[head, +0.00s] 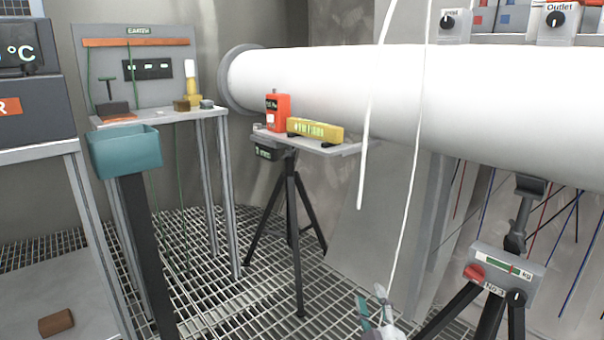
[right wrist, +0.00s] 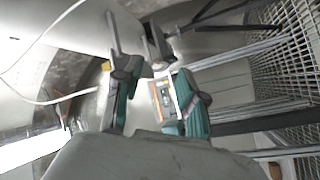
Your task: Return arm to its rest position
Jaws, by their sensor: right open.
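My right gripper (head: 372,298) shows at the bottom middle of the head view, low over the grating and left of the gauge tripod. Its two fingers stand apart and nothing is seen between them there. In the right wrist view the fingers of the right gripper (right wrist: 133,30) are also spread. A white and orange patch shows behind the fingers in that view; I cannot tell what it is. Most of the right arm is outside the head view. My left gripper is not in view.
A tripod table (head: 345,150) holds a red device (head: 278,111) and a yellow level (head: 316,129). A gauge (head: 503,268) on a tripod stands at the right. White cables (head: 412,190) hang near the gripper. A large white pipe (head: 330,80) crosses behind. A teal bin (head: 125,153) stands left.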

